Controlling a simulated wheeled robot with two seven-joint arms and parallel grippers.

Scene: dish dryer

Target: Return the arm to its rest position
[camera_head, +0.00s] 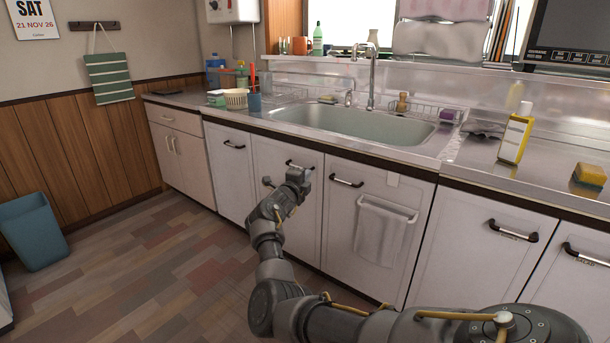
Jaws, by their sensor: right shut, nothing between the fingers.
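My right arm (282,300) comes in from the lower right and reaches out in front of the white cabinet doors. Its gripper (299,176) is at the far end, below the counter edge and near a dark door handle (298,165). The gripper is shut and holds nothing. Its fingers are small and mostly turned away from view. I cannot tell whether it touches the door behind it. My left gripper is not in view.
The counter holds a sink (350,122), a yellow-and-white bottle (515,138) and a sponge (590,175). A towel (380,232) hangs on a door bar. Several handles stick out from the cabinets. A blue bin (32,232) stands at left; the floor (150,270) between is clear.

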